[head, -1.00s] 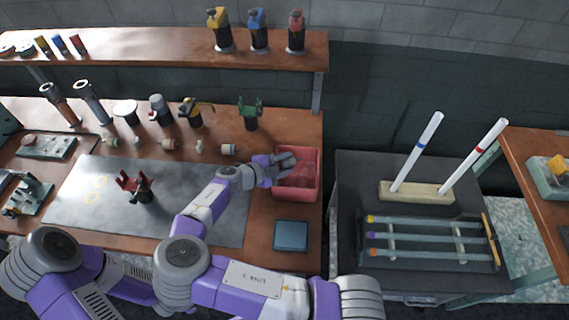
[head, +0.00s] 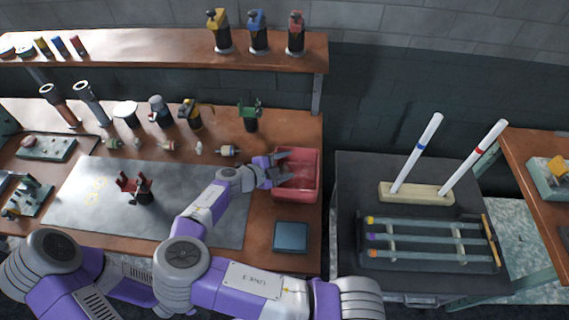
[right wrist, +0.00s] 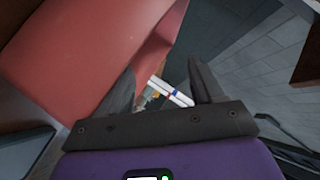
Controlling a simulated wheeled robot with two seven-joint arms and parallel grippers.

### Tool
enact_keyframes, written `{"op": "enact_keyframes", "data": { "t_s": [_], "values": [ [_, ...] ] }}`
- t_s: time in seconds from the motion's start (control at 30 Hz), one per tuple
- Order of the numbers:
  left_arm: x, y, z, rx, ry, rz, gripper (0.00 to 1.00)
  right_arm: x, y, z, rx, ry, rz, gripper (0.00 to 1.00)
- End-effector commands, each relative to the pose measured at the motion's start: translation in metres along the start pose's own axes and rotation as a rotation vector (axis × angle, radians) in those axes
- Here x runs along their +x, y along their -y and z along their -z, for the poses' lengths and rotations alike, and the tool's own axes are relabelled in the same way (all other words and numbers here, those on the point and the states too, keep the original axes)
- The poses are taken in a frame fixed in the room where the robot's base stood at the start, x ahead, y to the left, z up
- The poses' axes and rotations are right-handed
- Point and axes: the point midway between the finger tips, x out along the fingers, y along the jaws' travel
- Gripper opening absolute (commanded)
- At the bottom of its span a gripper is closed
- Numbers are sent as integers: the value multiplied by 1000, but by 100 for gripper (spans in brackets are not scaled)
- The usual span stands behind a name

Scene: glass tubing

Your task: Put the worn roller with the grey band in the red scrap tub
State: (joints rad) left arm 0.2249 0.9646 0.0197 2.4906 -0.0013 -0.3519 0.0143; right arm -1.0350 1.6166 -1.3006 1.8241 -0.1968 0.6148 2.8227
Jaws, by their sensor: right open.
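The red scrap tub (head: 318,178) stands at the right end of the brown bench. My right gripper (head: 284,167) is at the tub's left side, its fingers spread and pointing toward the opening. In the right wrist view the fingers (right wrist: 165,85) are apart with nothing held, and the red tub wall (right wrist: 95,60) fills the upper left. Several small rollers lie in a row on the bench, including one with a grey-blue band and yellowish end (head: 227,151) and one with a reddish end (head: 167,146). Which is worn is too small to tell. My left gripper is out of view.
A dark blue square box (head: 291,236) sits in front of the tub. A grey mat (head: 200,215) with a red fixture (head: 136,187) lies to the left. A green fixture (head: 250,113) stands behind. A dark cabinet with a tube rack (head: 430,240) is to the right.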

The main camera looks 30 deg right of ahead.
Motion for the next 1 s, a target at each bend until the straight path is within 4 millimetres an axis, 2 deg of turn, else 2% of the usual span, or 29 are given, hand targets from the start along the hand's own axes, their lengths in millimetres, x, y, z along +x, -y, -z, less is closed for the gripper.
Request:
{"op": "enact_keyframes", "data": {
  "t_s": [0.1, 0.2, 0.4, 0.6, 0.77, 1.0],
  "values": [
    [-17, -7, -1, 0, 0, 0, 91, -5, 9, 7, -1, 2, -2, 71],
    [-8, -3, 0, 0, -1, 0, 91, -34, 6, 2, 0, 9, 5, 71],
    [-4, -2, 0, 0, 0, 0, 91, -80, 6, 2, 1, 7, 6, 71],
    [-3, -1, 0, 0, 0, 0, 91, -112, 7, 3, 2, 4, 4, 71],
    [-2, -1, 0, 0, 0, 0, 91, -122, 6, 4, 1, 2, 3, 71],
    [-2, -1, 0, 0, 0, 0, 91, -124, 6, 4, 1, 1, 2, 71]
  ]
}}
